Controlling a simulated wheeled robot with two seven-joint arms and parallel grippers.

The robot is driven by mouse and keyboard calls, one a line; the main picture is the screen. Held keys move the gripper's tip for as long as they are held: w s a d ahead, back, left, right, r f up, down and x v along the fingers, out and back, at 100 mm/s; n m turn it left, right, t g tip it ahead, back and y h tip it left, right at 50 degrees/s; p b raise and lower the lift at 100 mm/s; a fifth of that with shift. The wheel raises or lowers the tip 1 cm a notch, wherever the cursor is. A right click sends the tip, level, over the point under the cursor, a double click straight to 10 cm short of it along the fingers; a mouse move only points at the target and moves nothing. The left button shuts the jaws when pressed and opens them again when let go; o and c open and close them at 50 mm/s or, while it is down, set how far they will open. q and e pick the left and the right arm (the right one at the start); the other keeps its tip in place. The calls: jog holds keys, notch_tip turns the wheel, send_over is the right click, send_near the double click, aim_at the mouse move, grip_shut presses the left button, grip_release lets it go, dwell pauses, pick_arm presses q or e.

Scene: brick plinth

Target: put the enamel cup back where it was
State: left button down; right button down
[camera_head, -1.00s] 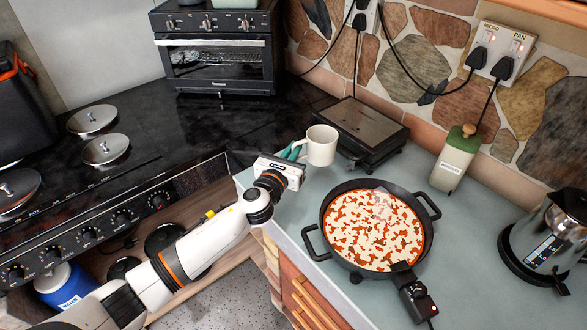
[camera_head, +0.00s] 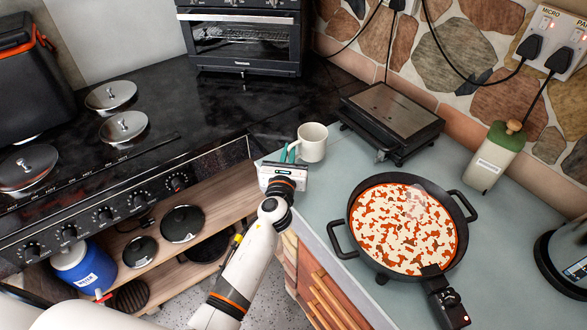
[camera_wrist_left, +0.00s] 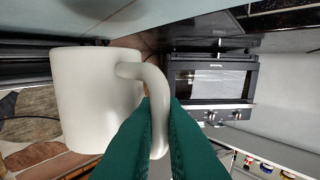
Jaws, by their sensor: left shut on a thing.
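The enamel cup (camera_head: 312,143) is white and upright, near the left end of the pale counter (camera_head: 315,190), by the dark stove top. My left gripper (camera_head: 291,153) comes at it from the left, with teal fingers shut on its handle. In the left wrist view, which is upside down, the cup (camera_wrist_left: 95,95) fills the left side. Its handle lies between the teal fingers (camera_wrist_left: 157,115). I cannot tell whether the cup's base touches the counter. My right gripper is not in view.
A dark electric grill (camera_head: 392,118) stands right of the cup, with a gap. A black pan with pizza (camera_head: 403,230) stands in front. A green-white bottle (camera_head: 494,155) is at the right. The stove top (camera_head: 190,110) and toaster oven (camera_head: 242,42) are at the left and back.

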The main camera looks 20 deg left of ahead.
pick_arm(q)
jog(key=shift+w+f+b, duration=0.1)
jog(key=shift+f+b, duration=1.25)
jog(key=shift+f, duration=0.75)
jog(key=shift+a, duration=0.1)
jog(key=shift+f, duration=0.2)
jog(key=c, duration=1.5)
grip_release()
